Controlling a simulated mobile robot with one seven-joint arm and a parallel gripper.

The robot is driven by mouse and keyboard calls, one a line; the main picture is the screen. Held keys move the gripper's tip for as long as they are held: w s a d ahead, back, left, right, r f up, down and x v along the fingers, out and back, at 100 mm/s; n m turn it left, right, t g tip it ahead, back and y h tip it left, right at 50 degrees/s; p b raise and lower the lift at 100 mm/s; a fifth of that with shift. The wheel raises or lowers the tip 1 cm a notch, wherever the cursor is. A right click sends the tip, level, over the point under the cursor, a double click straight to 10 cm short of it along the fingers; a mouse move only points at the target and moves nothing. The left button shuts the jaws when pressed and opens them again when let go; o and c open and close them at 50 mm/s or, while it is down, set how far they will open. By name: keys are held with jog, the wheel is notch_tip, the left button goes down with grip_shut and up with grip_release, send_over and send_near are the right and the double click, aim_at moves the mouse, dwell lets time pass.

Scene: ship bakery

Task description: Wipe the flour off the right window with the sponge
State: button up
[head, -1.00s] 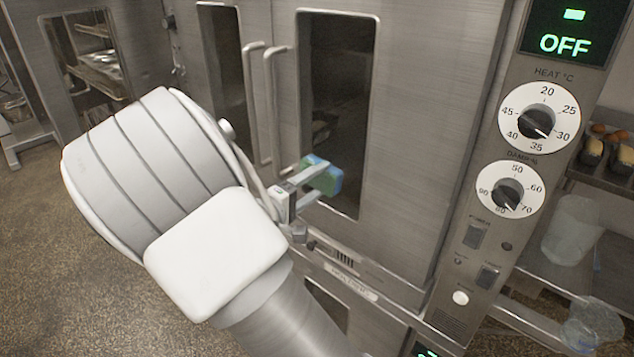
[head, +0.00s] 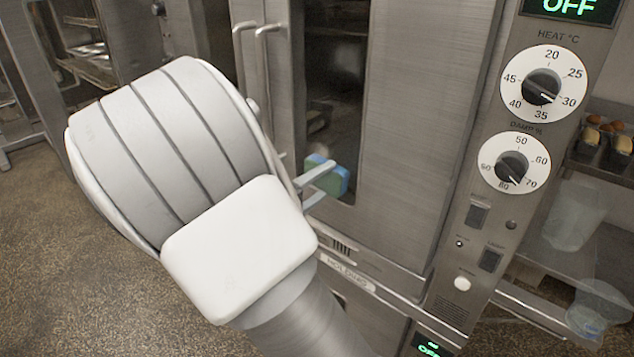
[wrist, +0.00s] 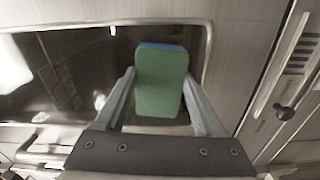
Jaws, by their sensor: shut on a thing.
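The sponge (head: 331,178), blue with a green side, is held between the fingers of my gripper (head: 313,180). In the wrist view the sponge (wrist: 161,80) stands upright between the two fingers of my gripper (wrist: 163,100), its green face toward the camera. The right window (head: 334,75) is a dark tall pane in the steel door. The sponge is at the lower end of this window; whether it touches the glass I cannot tell. A faint pale patch shows on the upper part of the pane; I cannot tell if it is flour or reflection. My arm hides the left window's lower part.
Two vertical door handles (head: 262,90) stand out left of the right window. A control panel with a heat dial (head: 543,84) and a damp dial (head: 514,163) is to the right.

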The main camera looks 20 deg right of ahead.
aim_at(336, 157)
jog(key=shift+d+r+p, duration=0.1)
jog(key=shift+r+p, duration=1.3)
jog(key=shift+r, duration=1.6)
jog(key=shift+r+p, duration=1.05)
jog(key=shift+r, duration=1.2)
jog(key=shift+r+p, duration=0.65)
jog(key=shift+r, duration=0.95)
jog(key=shift+f, duration=0.1)
jog(key=shift+b, duration=0.5)
notch_tip(336, 157, down, 9)
jog(key=b, duration=1)
jog(key=shift+f, duration=0.1)
notch_tip(336, 157, down, 4)
jog(key=b, duration=0.5)
jog(key=shift+f, duration=0.25)
jog(key=shift+r, duration=0.1)
